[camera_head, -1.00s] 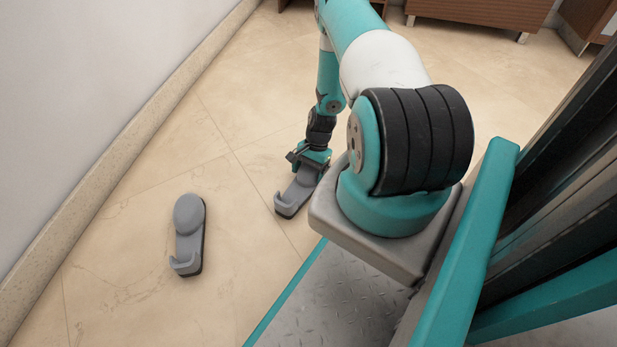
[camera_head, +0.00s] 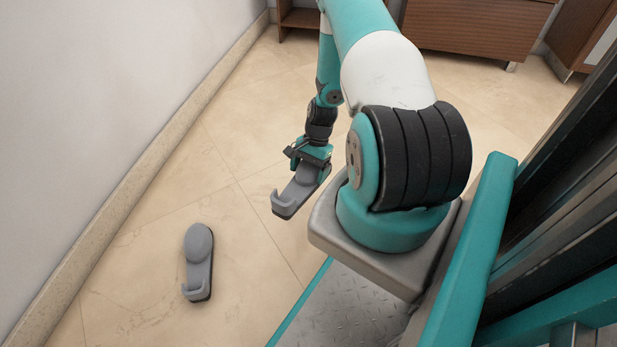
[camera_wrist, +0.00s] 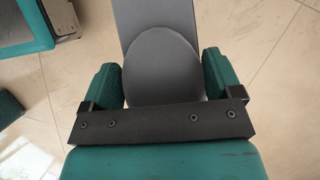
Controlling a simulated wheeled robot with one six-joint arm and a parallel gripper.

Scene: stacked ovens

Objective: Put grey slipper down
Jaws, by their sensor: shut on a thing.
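A grey slipper (camera_head: 296,194) is held in my gripper (camera_head: 311,165), with its open strap end pointing down-left in the head view. In the wrist view the grey slipper (camera_wrist: 172,66) lies between the two green fingers of my gripper (camera_wrist: 163,78), which are shut on its sides. Its far end is cut off at the top of that view. A second grey slipper (camera_head: 198,262) lies on the floor to the left, apart from the held one. I cannot tell how far the held slipper is above the floor.
The beige tiled floor (camera_head: 150,240) is clear around the lying slipper. A white wall with a stone skirting (camera_head: 110,210) runs along the left. Wooden cabinets (camera_head: 470,25) stand at the back.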

